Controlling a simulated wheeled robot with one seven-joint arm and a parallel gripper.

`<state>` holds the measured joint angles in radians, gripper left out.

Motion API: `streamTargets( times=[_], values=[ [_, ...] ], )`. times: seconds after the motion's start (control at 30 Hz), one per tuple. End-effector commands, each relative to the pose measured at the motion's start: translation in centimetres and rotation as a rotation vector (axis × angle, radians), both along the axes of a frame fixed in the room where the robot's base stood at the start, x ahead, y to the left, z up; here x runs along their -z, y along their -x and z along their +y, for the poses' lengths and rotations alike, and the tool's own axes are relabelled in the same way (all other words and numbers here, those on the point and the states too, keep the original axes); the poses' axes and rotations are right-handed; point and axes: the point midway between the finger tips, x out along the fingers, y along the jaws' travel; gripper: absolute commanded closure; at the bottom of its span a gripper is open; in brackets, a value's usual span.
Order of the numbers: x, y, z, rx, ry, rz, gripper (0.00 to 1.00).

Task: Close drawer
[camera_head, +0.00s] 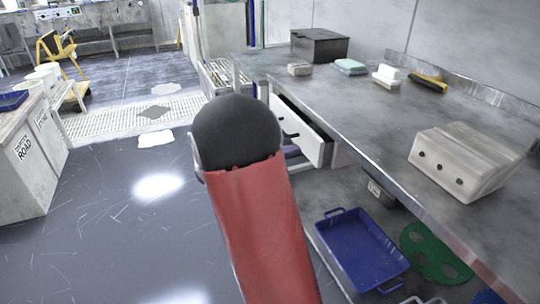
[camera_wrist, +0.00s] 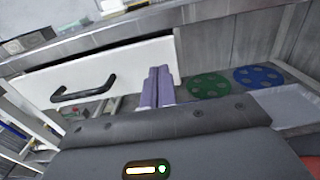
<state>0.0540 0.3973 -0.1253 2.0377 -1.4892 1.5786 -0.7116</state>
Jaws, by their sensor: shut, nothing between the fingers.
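The drawer (camera_head: 312,143) under the metal bench stands pulled out, with its white front and dark handle turned toward the aisle. In the wrist view its white front (camera_wrist: 122,68) fills the upper left, with a black handle (camera_wrist: 84,92) and a dark gap above it under the bench edge. My gripper (camera_wrist: 158,72) has its two purple fingers together and empty. They overlap the right part of the drawer front in that view; I cannot tell whether they touch it.
The bench top (camera_head: 345,100) carries a black box (camera_head: 320,46), sponges and a grey block (camera_head: 465,162). Below lie a blue tray (camera_head: 362,252) and a green disc (camera_head: 436,256); a blue disc (camera_wrist: 258,76) shows in the wrist view. Floor left of my arm is clear.

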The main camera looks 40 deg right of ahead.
Motion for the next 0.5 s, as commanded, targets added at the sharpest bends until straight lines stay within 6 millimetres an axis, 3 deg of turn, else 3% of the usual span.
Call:
streamTargets(
  times=[0.2,0.5],
  values=[
    [0.0,0.8,-3.1,0.001,-0.001,0.000,1.00],
    [0.0,1.0,-4.1,-0.001,-0.001,0.000,1.00]
  ],
)
